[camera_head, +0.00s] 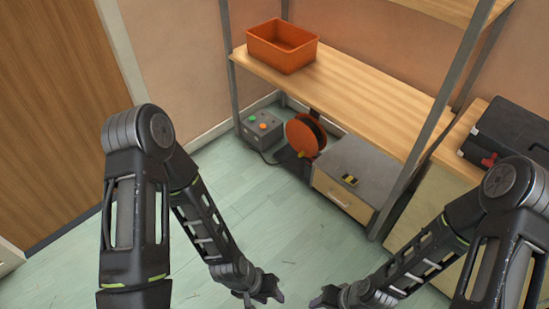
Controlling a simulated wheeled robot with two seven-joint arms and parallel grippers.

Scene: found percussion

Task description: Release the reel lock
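An orange-red reel (306,134) on a dark stand sits on the floor under the wooden shelf. A small yellow part (301,155) shows low on its face; I cannot tell if it is the lock. My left gripper (271,293) is at the bottom middle, in front of and well apart from the reel. Its fingers are small and dark, and their opening is unclear. My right gripper (317,301) is at the bottom edge, also apart from the reel, and its fingers are partly cut off.
A grey control box (261,128) with green and orange buttons stands left of the reel. A grey-topped drawer unit (362,168) stands right. Above are the shelf (365,100) and an orange bin (282,46). A black case (508,135) lies far right. Floor before the reel is clear.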

